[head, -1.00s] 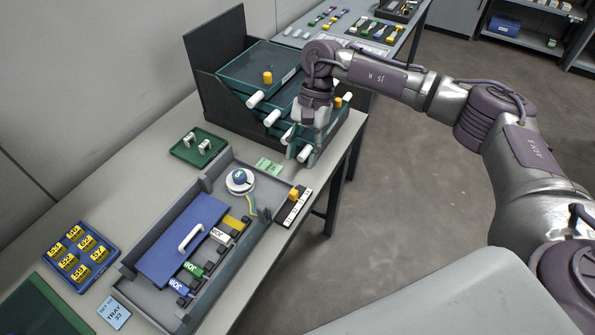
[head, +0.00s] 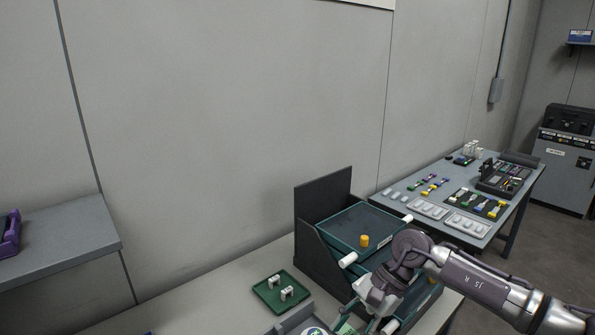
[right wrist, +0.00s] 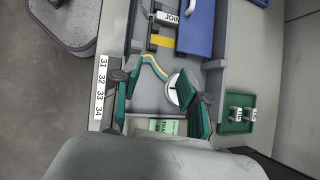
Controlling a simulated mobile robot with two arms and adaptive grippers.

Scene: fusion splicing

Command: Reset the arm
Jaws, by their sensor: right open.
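My right arm enters the head view from the lower right. Its gripper (head: 379,321) is low in that view, in front of the stacked green trays (head: 345,232) in their dark rack. In the right wrist view the two green-padded fingers of the right gripper (right wrist: 160,100) stand wide apart with nothing held between them. Below them show a white round reel (right wrist: 174,90), with a coloured ribbon leading from it, and a green label card (right wrist: 164,126). My left gripper is in neither view.
A yellow peg (head: 364,241) stands on the top tray. A small green tray (head: 281,291) with white pieces sits left of the rack. In the wrist view a number strip (right wrist: 102,88) lies left of the grey work tray. A second table (head: 408,190) with parts stands behind.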

